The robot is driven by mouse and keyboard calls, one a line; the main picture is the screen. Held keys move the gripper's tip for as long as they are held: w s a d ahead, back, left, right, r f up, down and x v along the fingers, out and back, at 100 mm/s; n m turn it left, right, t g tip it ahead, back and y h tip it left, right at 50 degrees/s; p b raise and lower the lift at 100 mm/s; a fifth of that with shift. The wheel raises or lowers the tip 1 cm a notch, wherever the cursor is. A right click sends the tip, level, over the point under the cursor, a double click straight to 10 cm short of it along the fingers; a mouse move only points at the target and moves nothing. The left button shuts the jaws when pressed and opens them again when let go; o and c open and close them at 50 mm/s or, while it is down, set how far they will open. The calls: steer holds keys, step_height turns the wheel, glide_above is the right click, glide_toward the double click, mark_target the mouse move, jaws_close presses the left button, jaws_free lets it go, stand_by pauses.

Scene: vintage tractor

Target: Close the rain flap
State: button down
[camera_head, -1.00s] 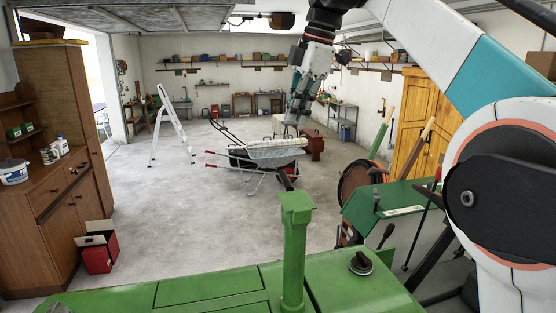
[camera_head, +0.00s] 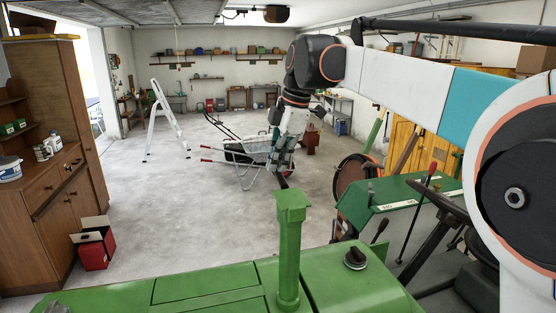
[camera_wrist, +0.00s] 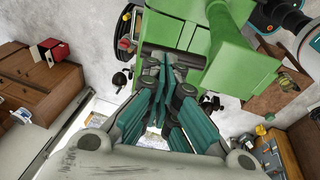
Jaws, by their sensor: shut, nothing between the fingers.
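In the wrist view the teal fingers of my gripper (camera_wrist: 164,62) are together and hold nothing. A large green part, likely the stack (camera_wrist: 236,62), lies to the right of the fingertips there.
The green tractor hood (camera_head: 190,295) fills the lower front. A black cap (camera_head: 355,258) sits on it, right of the stack. A wheelbarrow (camera_head: 245,152) stands on the floor behind. A wooden cabinet (camera_head: 55,150) is far left. Open floor lies between them.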

steer(key=shift+f, duration=0.2)
steer(key=shift+w+a+f+b, duration=0.15)
steer(key=shift+f+b, duration=0.2)
steer(key=shift+f, duration=0.2)
steer(key=shift+r, duration=0.2)
